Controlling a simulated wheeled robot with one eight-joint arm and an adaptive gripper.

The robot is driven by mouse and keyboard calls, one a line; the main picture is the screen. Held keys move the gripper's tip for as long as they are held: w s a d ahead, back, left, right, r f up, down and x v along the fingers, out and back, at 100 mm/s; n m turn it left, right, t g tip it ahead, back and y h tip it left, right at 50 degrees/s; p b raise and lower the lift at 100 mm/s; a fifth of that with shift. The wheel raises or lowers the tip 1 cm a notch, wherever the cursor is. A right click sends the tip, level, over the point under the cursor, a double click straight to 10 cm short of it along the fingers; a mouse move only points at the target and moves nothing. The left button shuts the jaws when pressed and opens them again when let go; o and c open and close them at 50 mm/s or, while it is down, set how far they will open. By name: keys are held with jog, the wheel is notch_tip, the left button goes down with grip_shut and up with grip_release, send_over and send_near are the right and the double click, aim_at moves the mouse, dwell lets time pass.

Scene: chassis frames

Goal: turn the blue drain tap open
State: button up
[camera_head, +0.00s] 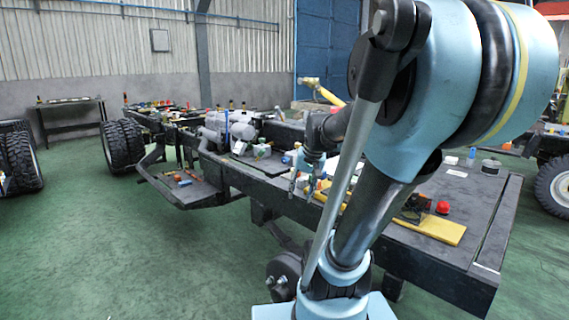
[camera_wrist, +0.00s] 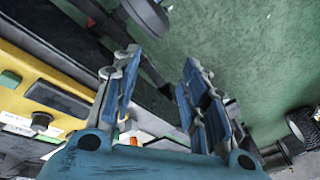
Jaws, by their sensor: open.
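My gripper (camera_head: 304,188) hangs fingers-down at the near side of the dark chassis frame (camera_head: 262,182) in the head view. In the wrist view my gripper (camera_wrist: 160,62) has its two blue-padded fingers spread apart, with nothing held between them. Behind the gap are a dark frame edge and green floor. I cannot make out the blue drain tap for sure in either view. My arm covers part of the chassis top in the head view, and my fingers and wrist cover part of the wrist view.
A yellow board (camera_head: 428,226) and a red item (camera_head: 443,207) lie on the chassis top. A grey engine-like unit (camera_head: 232,128) sits farther back. A low side step (camera_head: 188,190) carries small tools. Wheels (camera_head: 122,145) stand at left. Green floor at front left is clear.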

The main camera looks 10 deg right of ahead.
jog(key=w+d+r+m+t+y, duration=0.1)
jog(key=w+d+r+m, duration=0.15)
jog(key=w, duration=1.45)
jog(key=w+d+r+m+t+y, duration=0.2)
jog(key=w+r+m, duration=0.15)
jog(key=w, duration=1.35)
jog(key=m+t, duration=0.1)
jog(key=m, duration=0.1)
send_near(285, 159)
jog(key=x, duration=1)
jog(key=shift+w+f, duration=0.1)
jog(key=shift+f, duration=0.05)
jog(key=c, duration=0.8)
jog(key=shift+a, duration=0.1)
